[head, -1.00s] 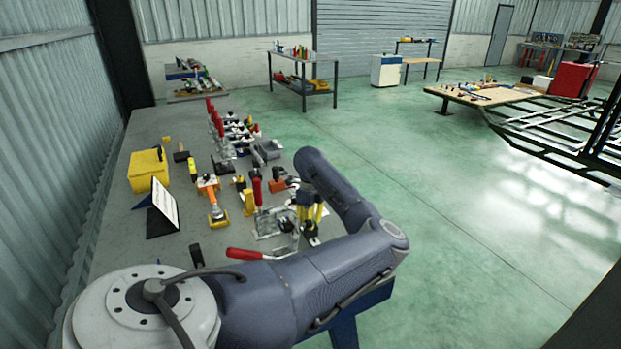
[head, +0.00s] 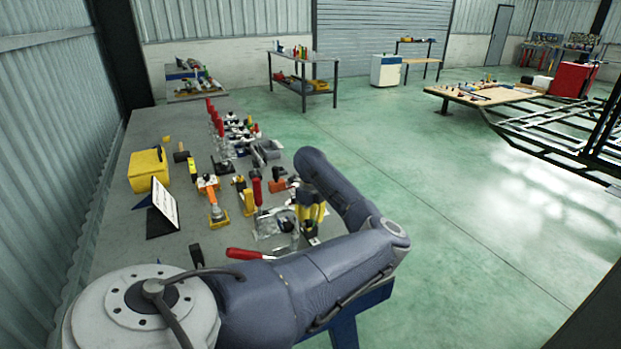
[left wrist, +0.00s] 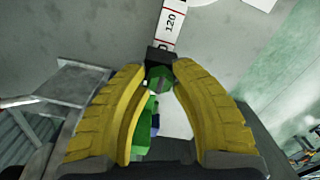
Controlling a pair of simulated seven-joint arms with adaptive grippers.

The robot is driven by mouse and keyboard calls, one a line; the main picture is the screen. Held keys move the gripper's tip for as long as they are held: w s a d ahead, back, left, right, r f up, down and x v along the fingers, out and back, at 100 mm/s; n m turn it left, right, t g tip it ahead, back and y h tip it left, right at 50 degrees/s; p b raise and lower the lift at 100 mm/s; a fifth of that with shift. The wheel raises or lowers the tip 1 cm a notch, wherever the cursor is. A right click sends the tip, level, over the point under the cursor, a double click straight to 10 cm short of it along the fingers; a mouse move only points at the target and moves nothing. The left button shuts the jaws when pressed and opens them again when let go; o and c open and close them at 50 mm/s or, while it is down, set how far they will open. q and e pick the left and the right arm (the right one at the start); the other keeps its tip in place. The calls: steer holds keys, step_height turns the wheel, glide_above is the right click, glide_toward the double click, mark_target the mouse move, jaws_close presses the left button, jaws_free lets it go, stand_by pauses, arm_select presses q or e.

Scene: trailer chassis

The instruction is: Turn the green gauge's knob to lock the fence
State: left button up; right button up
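The green gauge (left wrist: 143,132) shows in the left wrist view between my left gripper's yellow fingers. Its round green knob (left wrist: 160,78) sits between the fingertips and fills the gap there. My left gripper (left wrist: 160,72) looks shut on this knob. A black block (left wrist: 160,55) lies just beyond the knob, where a white scale strip (left wrist: 171,22) marked 120 begins. In the head view my left gripper (head: 311,215) is low over the bench's right edge, and the gauge is hidden there. My right gripper is in neither view.
The grey bench (head: 118,215) holds toggle clamps with red handles (head: 257,190), a yellow box (head: 148,170) and a tilted white card (head: 165,203). A grey metal piece (left wrist: 75,85) stands left of the fingers. Green floor (head: 420,230) is clear to the right.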

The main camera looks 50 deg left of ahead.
arm_select(q)
steer(key=o, duration=0.5)
steer(key=shift+o, duration=0.2)
step_height(320, 180, up, 12)
stand_by(0.4)
stand_by(0.4)
